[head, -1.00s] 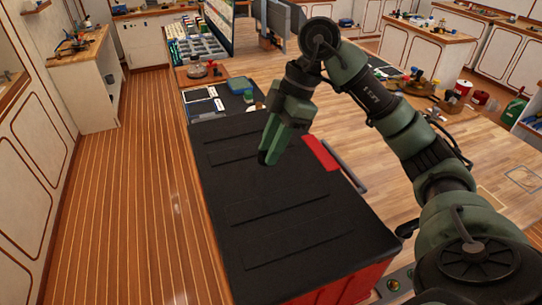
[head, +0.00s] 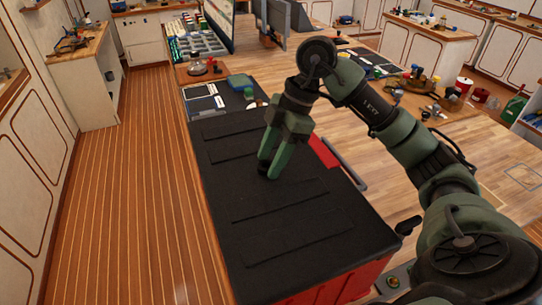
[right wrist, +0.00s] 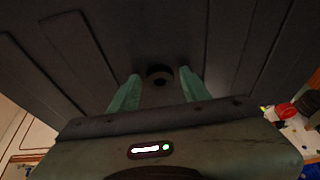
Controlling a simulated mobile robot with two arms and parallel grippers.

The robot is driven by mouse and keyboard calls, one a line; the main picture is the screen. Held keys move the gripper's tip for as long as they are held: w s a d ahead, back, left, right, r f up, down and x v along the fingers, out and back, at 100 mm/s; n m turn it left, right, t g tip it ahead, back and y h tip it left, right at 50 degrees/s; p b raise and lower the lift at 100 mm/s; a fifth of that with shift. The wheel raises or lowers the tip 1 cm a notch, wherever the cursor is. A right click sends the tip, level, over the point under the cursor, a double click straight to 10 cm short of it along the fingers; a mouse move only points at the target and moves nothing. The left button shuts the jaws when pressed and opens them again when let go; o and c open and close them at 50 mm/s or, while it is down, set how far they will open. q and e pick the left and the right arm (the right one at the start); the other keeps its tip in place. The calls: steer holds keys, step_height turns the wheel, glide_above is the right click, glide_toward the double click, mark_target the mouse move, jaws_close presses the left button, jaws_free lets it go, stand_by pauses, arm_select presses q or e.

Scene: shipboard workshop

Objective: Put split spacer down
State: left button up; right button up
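The split spacer shows as a small dark ring (right wrist: 160,75) in the right wrist view, between the tips of my right gripper (right wrist: 159,82). A narrow gap shows on each side of the ring, so the fingers look open around it and apart from it. The ring appears to lie on the black ribbed top (head: 230,215) of the red cabinet. In the head view my right gripper (head: 269,174) points down at this top, its green fingers low over it. The spacer cannot be made out in that view. My left gripper is not in view.
Beyond the black top are a teal box (head: 239,82) and a tray of small parts (head: 198,45). A red piece (head: 323,151) lies along the cabinet's right edge. A wooden workbench (head: 390,170) adjoins on the right. The near part of the black top is clear.

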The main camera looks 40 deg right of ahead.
steer(key=shift+r, duration=0.1)
steer(key=shift+r, duration=0.3)
steer(key=shift+d+r, duration=0.2)
steer(key=shift+r, duration=0.15)
steer(key=v, duration=1.1)
steer(key=shift+b, duration=0.45)
